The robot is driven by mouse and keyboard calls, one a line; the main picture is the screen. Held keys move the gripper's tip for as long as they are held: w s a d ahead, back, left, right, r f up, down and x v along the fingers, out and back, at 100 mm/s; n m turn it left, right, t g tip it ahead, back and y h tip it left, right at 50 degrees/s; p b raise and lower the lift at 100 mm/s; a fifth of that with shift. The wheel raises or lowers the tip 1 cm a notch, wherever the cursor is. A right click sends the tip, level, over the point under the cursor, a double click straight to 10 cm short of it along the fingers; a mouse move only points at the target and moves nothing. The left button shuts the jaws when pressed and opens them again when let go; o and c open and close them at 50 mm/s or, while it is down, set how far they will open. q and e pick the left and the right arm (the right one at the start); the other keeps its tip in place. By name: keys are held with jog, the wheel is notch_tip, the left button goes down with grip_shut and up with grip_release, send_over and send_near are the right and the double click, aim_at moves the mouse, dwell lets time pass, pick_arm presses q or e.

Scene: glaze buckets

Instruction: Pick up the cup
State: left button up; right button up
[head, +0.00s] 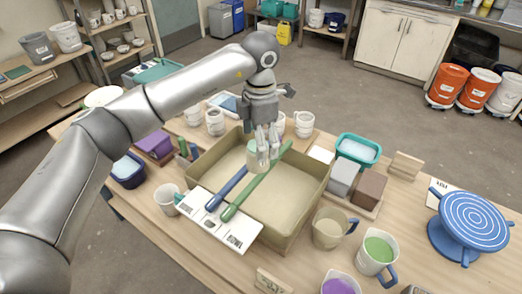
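A small pale green cup (254,157) is upright above the wide beige basin (322,193), by a blue rod (229,186) and a green rod (252,187) that reach over the basin. My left gripper (268,150) points down at the cup from above. One finger overlaps the cup's rim and the other is at its right side. I cannot tell whether the fingers press on the cup's wall, or whether the cup rests on the rods. My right gripper is not in view.
A white labelled board (196,205) lies at the basin's near left edge. White mugs (304,124) stand behind the basin. A beige pitcher (328,232), a green-filled pitcher (377,250) and a blue banding wheel (468,222) stand to the right.

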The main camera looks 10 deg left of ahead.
pick_arm(q)
jog(key=shift+w+f, duration=0.1)
jog(key=shift+f, duration=0.35)
jog(key=shift+w+a+f, duration=0.1)
jog(key=shift+w+f, duration=0.05)
jog(key=shift+f, duration=0.15)
jog(key=f+p, duration=0.3)
jog(key=f, duration=0.1)
jog(key=shift+a, duration=0.2)
jog(key=shift+w+f, duration=0.1)
jog(key=shift+f, duration=0.4)
jog(key=shift+w, duration=0.1)
jog(key=shift+c, duration=1)
jog(key=c, duration=1)
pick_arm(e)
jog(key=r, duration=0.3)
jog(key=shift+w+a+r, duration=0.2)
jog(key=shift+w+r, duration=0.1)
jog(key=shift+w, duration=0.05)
